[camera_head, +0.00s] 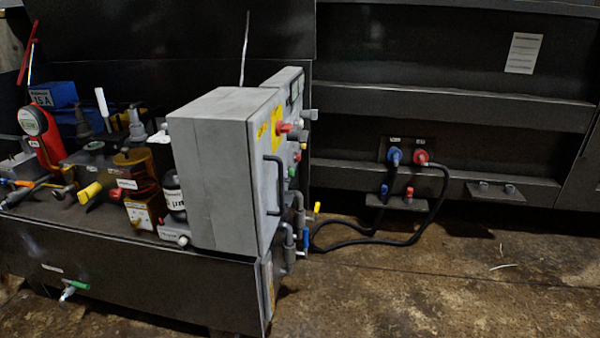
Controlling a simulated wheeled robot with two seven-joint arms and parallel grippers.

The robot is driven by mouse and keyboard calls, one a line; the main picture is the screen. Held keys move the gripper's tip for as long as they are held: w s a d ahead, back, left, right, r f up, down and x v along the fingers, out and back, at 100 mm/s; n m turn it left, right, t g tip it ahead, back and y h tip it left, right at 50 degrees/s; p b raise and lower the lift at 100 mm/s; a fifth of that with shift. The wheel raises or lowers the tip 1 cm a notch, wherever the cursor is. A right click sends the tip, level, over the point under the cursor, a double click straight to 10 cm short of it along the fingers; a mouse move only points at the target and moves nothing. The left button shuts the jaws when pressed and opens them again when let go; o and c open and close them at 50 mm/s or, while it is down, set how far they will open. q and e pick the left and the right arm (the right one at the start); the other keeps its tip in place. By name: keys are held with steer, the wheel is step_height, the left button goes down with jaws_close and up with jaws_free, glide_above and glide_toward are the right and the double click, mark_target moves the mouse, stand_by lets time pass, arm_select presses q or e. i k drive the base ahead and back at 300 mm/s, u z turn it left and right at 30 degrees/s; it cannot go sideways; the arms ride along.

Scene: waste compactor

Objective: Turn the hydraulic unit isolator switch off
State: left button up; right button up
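A grey control cabinet (215,165) stands on the right end of the dark hydraulic unit base (130,275). I see its front panel at a steep angle. A red knob (284,128) on a yellow plate (276,128) sticks out near the top of that panel; it looks like the isolator switch. The angle is too steep to tell its position. A dark curved handle (274,185) is on the same panel below it. Neither of my grippers is in view.
Several valves, a red gauge (38,130) and yellow-handled parts crowd the base's top at left. Black hoses (435,205) loop from blue and red couplings (408,155) on the dark wall to the unit. The concrete floor (450,285) at right is mostly clear.

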mark_target(280, 129)
steer(key=z, duration=1.25)
steer(key=i, duration=0.65)
steer(key=u, duration=1.85)
steer(key=i, duration=0.55)
steer(key=u, duration=0.05)
